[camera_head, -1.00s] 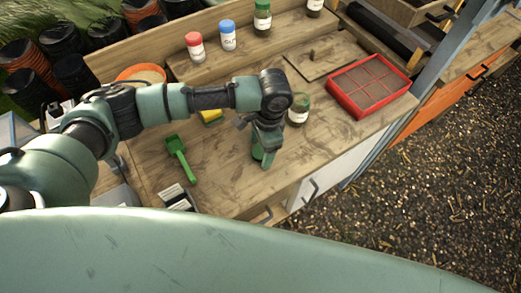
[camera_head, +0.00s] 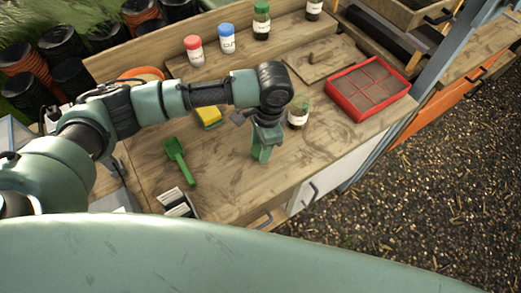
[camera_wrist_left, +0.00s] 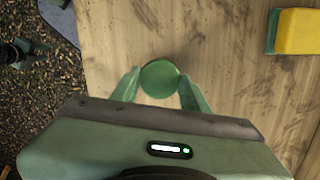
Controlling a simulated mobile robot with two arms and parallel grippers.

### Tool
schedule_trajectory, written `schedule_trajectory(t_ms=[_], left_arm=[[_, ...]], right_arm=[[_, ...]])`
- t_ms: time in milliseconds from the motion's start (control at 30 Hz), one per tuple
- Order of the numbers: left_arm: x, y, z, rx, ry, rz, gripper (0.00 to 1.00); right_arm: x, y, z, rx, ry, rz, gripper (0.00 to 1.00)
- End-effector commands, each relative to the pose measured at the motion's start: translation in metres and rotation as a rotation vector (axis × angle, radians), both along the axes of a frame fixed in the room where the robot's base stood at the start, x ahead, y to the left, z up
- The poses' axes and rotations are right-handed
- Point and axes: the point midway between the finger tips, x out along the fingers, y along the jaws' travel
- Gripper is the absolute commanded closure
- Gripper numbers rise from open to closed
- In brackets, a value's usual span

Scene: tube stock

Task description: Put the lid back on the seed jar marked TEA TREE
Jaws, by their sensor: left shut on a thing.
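My left gripper (camera_head: 262,153) is over the front part of the wooden bench. In the left wrist view its two fingers (camera_wrist_left: 160,92) are shut on a round green lid (camera_wrist_left: 160,77). In the head view the lid is mostly hidden by the fingers. A glass jar (camera_head: 297,117) with a white label and no clear lid on top stands upright on the bench, just right of and behind the gripper, apart from it. Its label is too small to read. My right gripper is not in view.
Jars with red (camera_head: 193,42), blue (camera_head: 226,30) and green (camera_head: 261,9) caps stand on the back shelf. A red seed tray (camera_head: 368,88) is at the right, a green scoop (camera_head: 179,160) at the left. A yellow sponge (camera_head: 209,117) lies behind the arm. The bench front is mostly clear.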

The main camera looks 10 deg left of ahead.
Motion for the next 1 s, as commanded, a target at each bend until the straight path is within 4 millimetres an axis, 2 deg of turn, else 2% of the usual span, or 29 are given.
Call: schedule_trajectory(t_ms=[400,600,800,1000], left_arm=[[0.002,-0.001,0.114,-0.002,-0.006,0.001,0.92],[0.001,0.000,0.156,0.001,-0.005,0.000,0.92],[0.001,0.000,0.172,0.001,-0.002,0.002,0.92],[0.000,0.000,0.174,0.000,0.000,0.002,0.92]], right_arm=[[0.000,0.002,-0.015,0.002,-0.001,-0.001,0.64],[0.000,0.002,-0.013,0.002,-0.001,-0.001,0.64],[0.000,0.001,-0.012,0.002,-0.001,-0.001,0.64],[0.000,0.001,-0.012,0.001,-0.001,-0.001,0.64]])
